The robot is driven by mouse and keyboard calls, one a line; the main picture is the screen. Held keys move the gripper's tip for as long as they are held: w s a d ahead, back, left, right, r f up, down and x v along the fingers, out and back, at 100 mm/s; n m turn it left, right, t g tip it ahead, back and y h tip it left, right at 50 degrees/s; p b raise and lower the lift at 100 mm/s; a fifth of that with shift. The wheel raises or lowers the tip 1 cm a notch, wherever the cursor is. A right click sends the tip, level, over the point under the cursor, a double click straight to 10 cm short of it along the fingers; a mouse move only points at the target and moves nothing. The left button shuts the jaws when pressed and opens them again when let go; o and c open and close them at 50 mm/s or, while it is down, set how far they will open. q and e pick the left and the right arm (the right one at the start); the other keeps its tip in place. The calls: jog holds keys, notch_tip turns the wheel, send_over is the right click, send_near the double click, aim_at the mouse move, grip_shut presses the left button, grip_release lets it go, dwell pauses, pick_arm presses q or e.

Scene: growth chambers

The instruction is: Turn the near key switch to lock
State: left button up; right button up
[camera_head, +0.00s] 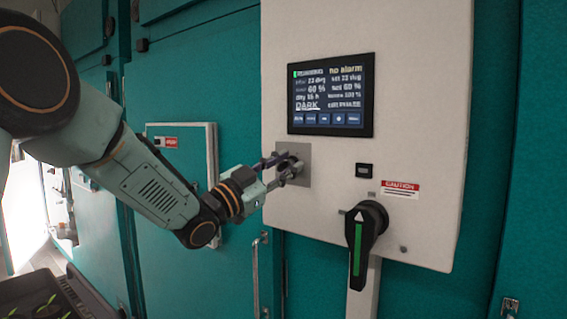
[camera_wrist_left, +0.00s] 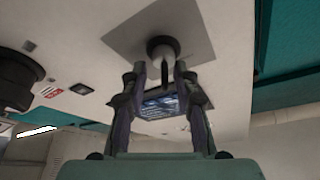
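The key switch (camera_head: 297,164) sits on a square grey plate (camera_head: 304,151) on the pale control panel. In the left wrist view the key switch (camera_wrist_left: 163,52) is a dark round collar with a lighter barrel and a dark narrow key pointing toward the camera. My left gripper (camera_head: 281,167) is at the switch, its fingers pointing at the plate. In the left wrist view my left gripper (camera_wrist_left: 161,72) is open, with one fingertip on each side of the key and visible gaps. The fingers partly hide the switch in the head view. My right gripper is not in view.
A screen (camera_head: 331,95) reading "no alarm" and "DARK" is above right of the switch. A black rotary handle (camera_head: 364,232) with a green stripe juts out below right, near a caution label (camera_head: 400,189). Teal chamber doors surround the panel. A tray of seedlings (camera_head: 40,296) is at lower left.

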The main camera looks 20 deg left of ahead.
pick_arm(q)
jog(key=shift+s+a, duration=0.1)
jog(key=shift+a, duration=0.25)
jog(key=shift+w+a+f, duration=0.15)
jog(key=shift+w, duration=0.05)
jog(key=shift+c, duration=0.8)
jog(key=shift+w+f, duration=0.1)
jog(key=shift+w, duration=0.1)
jog(key=shift+c, duration=0.7)
jog(key=shift+d, duration=0.2)
jog(key=c, duration=0.3)
grip_shut()
jog(key=shift+a, duration=0.1)
